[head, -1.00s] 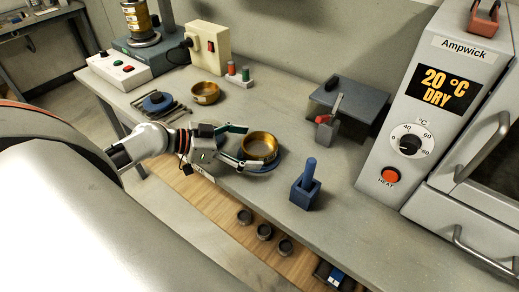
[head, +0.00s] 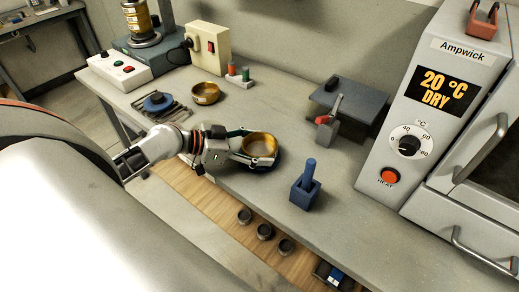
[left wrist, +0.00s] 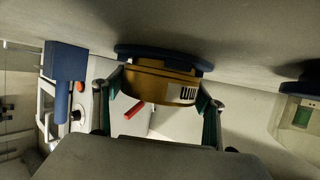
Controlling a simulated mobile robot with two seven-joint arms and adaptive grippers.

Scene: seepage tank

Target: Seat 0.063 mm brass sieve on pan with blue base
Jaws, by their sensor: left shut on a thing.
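A brass ring (head: 259,142) with a dark blue round base under it stands at the bench's front edge. It also shows in the left wrist view (left wrist: 150,84), bearing a white label with dark bars, close against the blue disc (left wrist: 185,59). I cannot tell whether this ring is the sieve, the pan, or one on the other. My left gripper (head: 262,158) is shut around the ring from its left, with a finger on either side; both green-padded fingers flank it in the left wrist view (left wrist: 160,100). A second brass ring (head: 205,93) with a pale label stands farther back. My right gripper is not in view.
A blue block holder with an upright handle (head: 306,190) stands close right of the held ring. A rack with a blue disc (head: 158,102) lies left.

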